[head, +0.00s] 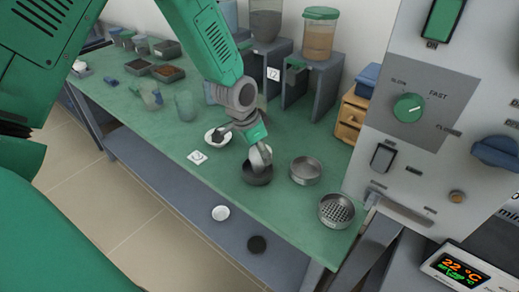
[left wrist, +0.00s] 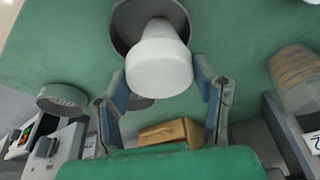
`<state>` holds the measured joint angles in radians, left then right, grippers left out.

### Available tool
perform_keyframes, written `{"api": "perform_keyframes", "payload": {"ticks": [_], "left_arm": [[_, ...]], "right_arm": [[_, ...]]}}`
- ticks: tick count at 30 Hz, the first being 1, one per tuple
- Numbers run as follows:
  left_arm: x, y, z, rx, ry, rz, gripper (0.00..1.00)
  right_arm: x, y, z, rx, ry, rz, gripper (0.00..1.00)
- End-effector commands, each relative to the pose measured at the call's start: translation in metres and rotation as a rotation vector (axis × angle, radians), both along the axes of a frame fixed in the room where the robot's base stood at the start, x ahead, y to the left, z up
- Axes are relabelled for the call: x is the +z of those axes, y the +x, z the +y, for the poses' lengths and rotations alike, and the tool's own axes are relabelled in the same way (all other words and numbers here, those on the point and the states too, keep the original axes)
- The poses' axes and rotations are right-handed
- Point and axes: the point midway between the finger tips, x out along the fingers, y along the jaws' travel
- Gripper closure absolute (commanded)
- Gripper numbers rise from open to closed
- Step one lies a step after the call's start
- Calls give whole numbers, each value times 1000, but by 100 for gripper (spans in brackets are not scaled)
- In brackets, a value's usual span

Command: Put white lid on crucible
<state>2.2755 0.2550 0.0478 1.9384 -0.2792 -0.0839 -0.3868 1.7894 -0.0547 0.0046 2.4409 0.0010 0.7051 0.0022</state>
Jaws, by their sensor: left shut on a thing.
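My left gripper (head: 259,146) is over the table and shut on a white, smooth, cup-shaped piece (head: 260,156), which looks like the crucible. In the left wrist view, this white piece (left wrist: 160,66) sits between the two fingers (left wrist: 163,92), in front of a dark round bowl (left wrist: 124,28). In the head view, the dark bowl (head: 256,176) is directly below the piece; I cannot tell whether they touch. A small white round piece (head: 220,213), possibly the lid, lies nearer the camera, with a black round piece (head: 257,244) to its right. My right gripper is not in view.
A metal pan (head: 305,170) and a perforated metal sieve (head: 337,210) stand right of the dark bowl. A white dish (head: 218,135) lies behind left. Containers on grey stands (head: 300,78) are at the back, and a control panel (head: 430,110) rises at right.

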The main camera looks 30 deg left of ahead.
Motion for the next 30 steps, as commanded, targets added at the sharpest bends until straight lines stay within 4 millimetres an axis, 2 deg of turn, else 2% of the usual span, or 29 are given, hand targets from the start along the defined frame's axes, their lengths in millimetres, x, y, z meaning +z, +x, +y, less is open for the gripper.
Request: {"api": "perform_keyframes", "payload": {"ticks": [17, 30], "left_arm": [[1, -1, -2, 1, -1, 1, 61], [-9, -1, -1, 1, -1, 1, 61]], "right_arm": [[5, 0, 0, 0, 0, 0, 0], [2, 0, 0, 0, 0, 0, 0]]}}
